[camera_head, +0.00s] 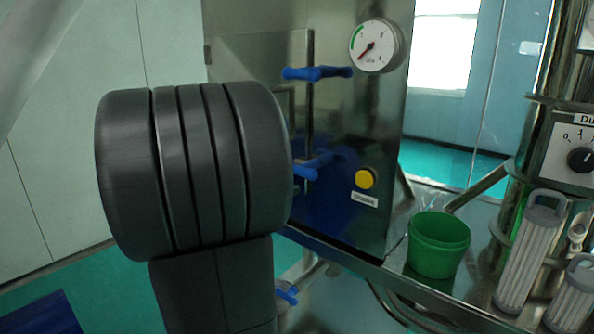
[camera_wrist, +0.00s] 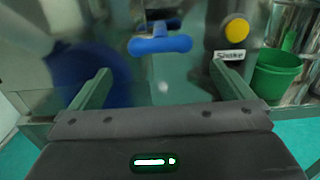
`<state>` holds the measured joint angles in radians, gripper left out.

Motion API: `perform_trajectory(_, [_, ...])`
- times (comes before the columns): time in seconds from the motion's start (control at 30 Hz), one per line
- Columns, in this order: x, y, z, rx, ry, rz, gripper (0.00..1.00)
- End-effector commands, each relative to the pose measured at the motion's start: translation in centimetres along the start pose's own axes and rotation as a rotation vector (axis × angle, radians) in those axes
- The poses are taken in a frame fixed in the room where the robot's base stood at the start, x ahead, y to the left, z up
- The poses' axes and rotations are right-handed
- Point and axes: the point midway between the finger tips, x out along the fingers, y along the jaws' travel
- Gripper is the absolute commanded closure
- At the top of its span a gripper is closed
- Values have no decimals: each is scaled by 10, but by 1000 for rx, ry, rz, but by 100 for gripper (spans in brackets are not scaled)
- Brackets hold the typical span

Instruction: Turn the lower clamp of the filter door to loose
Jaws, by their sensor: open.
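The lower clamp (camera_head: 314,166) is a blue handle on the steel filter door, partly hidden behind my arm in the head view. In the wrist view the lower clamp (camera_wrist: 160,44) lies roughly level, ahead of my gripper (camera_wrist: 160,82) and between the lines of its two fingers. The fingers are wide apart with nothing between them. The clamp looks beyond the fingertips, not touching them. The upper clamp (camera_head: 317,73) is a similar blue handle, roughly level, higher on the same door edge. My gripper is hidden behind my dark arm in the head view.
A yellow button (camera_head: 364,179) with a label sits right of the lower clamp. A round gauge (camera_head: 375,45) is above. A green bucket (camera_head: 438,246) and white filter cartridges (camera_head: 530,255) stand on the steel shelf at right. A blue valve handle (camera_head: 287,295) is below the cabinet.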

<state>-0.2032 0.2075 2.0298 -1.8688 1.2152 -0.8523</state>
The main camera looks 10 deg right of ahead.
Motion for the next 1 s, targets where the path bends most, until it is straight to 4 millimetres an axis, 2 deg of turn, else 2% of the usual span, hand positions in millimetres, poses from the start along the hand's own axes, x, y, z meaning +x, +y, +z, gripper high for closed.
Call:
perform_trajectory(0.4, [69,-1,0,0,1,-6,0])
perform_trajectory(0.6, [96,0,0,1,2,-3,0])
perform_trajectory(0.8, [108,0,0,2,1,-1,0])
perform_trajectory(1.0, [109,0,0,2,2,0,0])
